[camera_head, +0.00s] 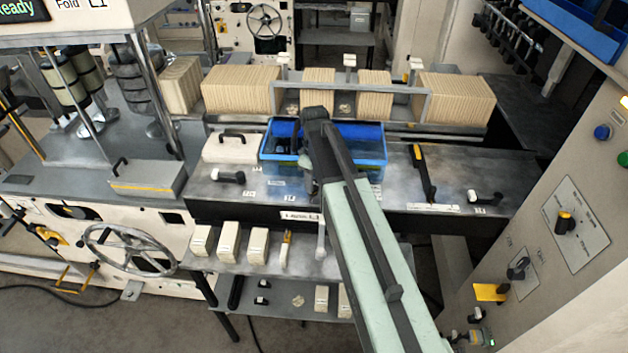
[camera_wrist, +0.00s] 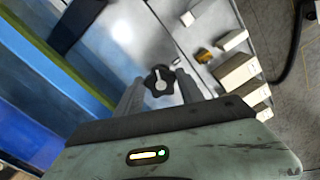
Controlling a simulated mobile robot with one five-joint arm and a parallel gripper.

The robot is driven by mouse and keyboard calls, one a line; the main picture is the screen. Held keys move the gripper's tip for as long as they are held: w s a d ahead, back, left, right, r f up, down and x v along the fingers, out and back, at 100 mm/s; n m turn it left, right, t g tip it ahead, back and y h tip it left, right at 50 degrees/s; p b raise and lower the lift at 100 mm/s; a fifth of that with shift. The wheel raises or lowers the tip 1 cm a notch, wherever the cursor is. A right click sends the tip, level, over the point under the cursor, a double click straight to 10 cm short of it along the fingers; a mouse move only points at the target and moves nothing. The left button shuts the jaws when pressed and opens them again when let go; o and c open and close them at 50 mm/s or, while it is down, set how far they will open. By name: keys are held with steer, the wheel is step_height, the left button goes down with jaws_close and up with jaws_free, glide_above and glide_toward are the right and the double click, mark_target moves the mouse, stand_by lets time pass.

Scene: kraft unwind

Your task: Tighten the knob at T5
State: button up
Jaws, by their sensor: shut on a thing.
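A black lobed knob (camera_wrist: 159,80) with a pale pointer mark shows in the wrist view, just beyond the blue bin. My gripper (camera_wrist: 157,91) has one finger on each side of the knob and is shut on it. In the head view my arm covers this spot, so the knob and fingertips are hidden there. I cannot read a T5 label or tell how tight the knob is.
A blue bin (camera_head: 371,143) stands on the grey bench beside my arm, and its wall (camera_wrist: 58,74) is close in the wrist view. Paper stacks (camera_head: 240,92) line the back. White blocks (camera_head: 229,241) sit on the lower shelf. A control panel (camera_head: 577,228) is at right.

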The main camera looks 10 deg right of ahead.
steer(key=m, duration=0.6)
steer(key=shift+a, duration=0.15)
steer(key=m, duration=0.6)
steer(key=shift+a, duration=0.15)
steer(key=shift+m, duration=0.4)
steer(key=o, duration=1.4)
steer(key=shift+s, duration=0.1)
step_height(320, 180, up, 8)
steer(key=p, duration=0.8)
steer(key=shift+r, duration=0.1)
steer(key=shift+f, duration=0.2)
